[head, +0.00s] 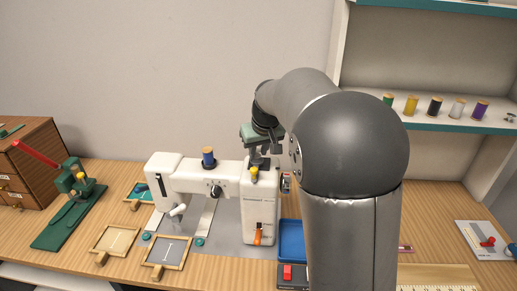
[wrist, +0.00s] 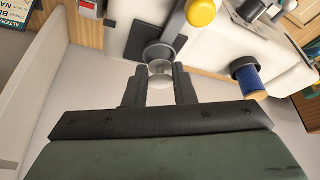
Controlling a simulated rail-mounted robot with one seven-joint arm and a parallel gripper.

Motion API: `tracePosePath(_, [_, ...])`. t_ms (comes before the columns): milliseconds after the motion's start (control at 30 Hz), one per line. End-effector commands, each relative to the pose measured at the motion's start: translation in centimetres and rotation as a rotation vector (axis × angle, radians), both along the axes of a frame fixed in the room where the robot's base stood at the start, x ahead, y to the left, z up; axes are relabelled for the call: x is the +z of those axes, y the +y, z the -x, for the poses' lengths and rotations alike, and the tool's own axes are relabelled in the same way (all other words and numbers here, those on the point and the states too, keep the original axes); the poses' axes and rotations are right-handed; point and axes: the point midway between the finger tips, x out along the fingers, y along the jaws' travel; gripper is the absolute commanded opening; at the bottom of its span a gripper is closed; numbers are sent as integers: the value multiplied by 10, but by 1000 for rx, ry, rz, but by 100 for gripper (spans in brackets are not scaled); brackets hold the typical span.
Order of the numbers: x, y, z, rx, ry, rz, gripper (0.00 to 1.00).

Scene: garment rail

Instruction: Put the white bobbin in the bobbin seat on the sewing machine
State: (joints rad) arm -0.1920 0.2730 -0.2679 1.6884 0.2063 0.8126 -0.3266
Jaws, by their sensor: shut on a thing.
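My gripper (wrist: 160,77) is shut on the white bobbin (wrist: 160,69), whose pale round face shows between the fingertips in the wrist view. In the head view my gripper (head: 262,161) is over the right end of the white sewing machine (head: 225,181), and the bobbin cannot be made out there. In the wrist view a dark round fitting (wrist: 157,50), apparently the bobbin seat, lies just beyond the bobbin on the machine top. I cannot tell whether the bobbin touches it.
A yellow knob (wrist: 201,12) and a blue spool (wrist: 248,82) stand on the machine near my gripper. A blue tray (head: 291,240) lies right of the machine. Wooden frames (head: 167,252) and a green press (head: 68,212) are left. Thread spools (head: 435,106) stand on a shelf.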

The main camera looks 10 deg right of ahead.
Motion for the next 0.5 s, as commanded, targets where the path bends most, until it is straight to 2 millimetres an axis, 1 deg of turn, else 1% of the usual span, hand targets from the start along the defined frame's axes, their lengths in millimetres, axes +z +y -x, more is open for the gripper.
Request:
tracePosePath(133, [-1,0,0,0,0,0,3])
tracePosePath(500, [-12,0,0,0,0,0,3])
